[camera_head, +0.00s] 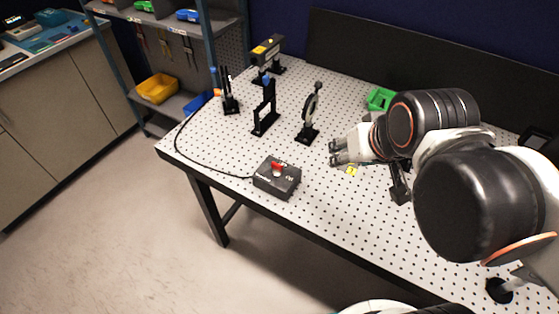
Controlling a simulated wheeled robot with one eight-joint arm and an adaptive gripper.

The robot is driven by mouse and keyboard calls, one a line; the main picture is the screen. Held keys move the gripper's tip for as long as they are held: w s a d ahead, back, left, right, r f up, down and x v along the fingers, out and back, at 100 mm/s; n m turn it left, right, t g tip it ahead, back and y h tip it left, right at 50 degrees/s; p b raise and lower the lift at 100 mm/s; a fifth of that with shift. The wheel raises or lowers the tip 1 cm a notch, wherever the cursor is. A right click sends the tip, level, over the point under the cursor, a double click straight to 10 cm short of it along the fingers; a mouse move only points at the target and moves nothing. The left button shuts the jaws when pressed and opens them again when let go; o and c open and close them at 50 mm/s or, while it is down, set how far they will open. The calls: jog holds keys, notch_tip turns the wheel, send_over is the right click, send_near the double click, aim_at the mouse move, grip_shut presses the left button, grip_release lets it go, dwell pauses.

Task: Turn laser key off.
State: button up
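A dark grey control box (277,179) sits near the front left edge of the perforated white table. A red key or knob (277,167) stands on its top, and a black cable runs from the box toward the back left. The exact angle of the key is too small to tell. My gripper (333,152) is to the right of and behind the box, pointing left, clear of it. Its two fingers show apart with nothing between them. My arm reaches in from the right.
Black optical mounts (265,112) and a round-lens mount (311,110) stand behind the box. A laser unit (267,54) is at the back. A green bin (380,98) and a yellow label (351,171) lie near my arm. The table between gripper and box is clear.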

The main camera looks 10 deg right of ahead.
jog(key=m+g+p, duration=0.7)
jog(key=p, duration=0.4)
send_over(277, 164)
jog(key=f, duration=0.1)
notch_tip(277, 164, down, 14)
jog(key=b, duration=0.9)
jog(key=shift+r+b, duration=0.1)
jog(key=shift+b, duration=0.2)
grip_shut()
